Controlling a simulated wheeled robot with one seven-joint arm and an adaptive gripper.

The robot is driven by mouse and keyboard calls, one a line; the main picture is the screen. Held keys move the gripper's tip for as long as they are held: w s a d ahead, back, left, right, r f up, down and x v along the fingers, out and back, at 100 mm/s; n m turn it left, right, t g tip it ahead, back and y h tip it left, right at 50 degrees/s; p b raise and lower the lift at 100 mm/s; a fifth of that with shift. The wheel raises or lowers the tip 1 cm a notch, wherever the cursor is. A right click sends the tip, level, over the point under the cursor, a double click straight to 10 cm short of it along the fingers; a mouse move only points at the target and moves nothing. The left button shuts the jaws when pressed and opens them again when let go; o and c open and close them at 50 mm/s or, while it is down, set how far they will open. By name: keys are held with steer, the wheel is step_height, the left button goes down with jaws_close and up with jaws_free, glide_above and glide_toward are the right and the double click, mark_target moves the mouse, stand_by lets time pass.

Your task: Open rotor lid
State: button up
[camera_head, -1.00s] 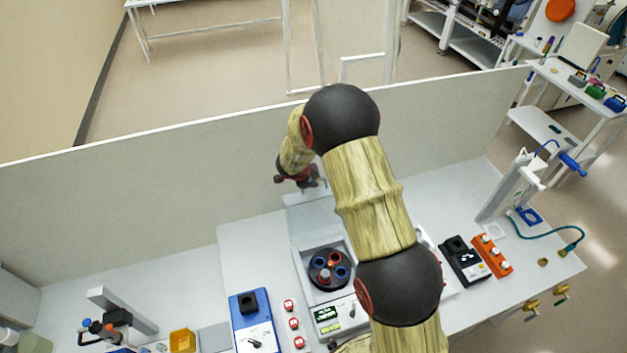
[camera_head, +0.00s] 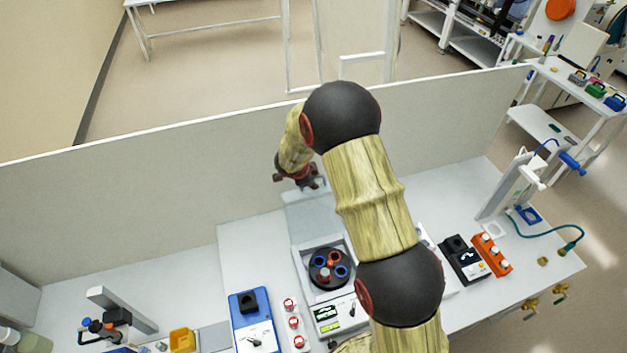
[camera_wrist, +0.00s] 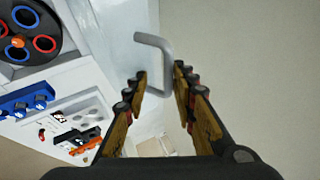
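The centrifuge (camera_head: 347,300) on the bench shows its black round rotor (camera_head: 316,281), with blue and red ringed holes. The rotor (camera_wrist: 45,54) also fills the upper left of the wrist view. The pale lid (camera_head: 308,215) is raised behind the rotor, below my gripper (camera_head: 312,186). In the wrist view the lid (camera_wrist: 112,22) carries a grey bent handle (camera_wrist: 166,62). My gripper (camera_wrist: 163,88) is open, its two fingers apart on either side of the handle's lower end. I cannot tell whether a finger touches it. My arm hides the centrifuge's right side.
A blue device (camera_head: 252,325) and a row of red-and-white knobs (camera_head: 293,323) stand left of the centrifuge. A black device (camera_head: 462,262) and an orange rack (camera_head: 494,256) stand to its right. A tall partition (camera_head: 150,170) runs along the bench's back, close behind my gripper.

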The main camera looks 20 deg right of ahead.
steer(key=v, duration=1.1)
steer(key=shift+s, duration=0.1)
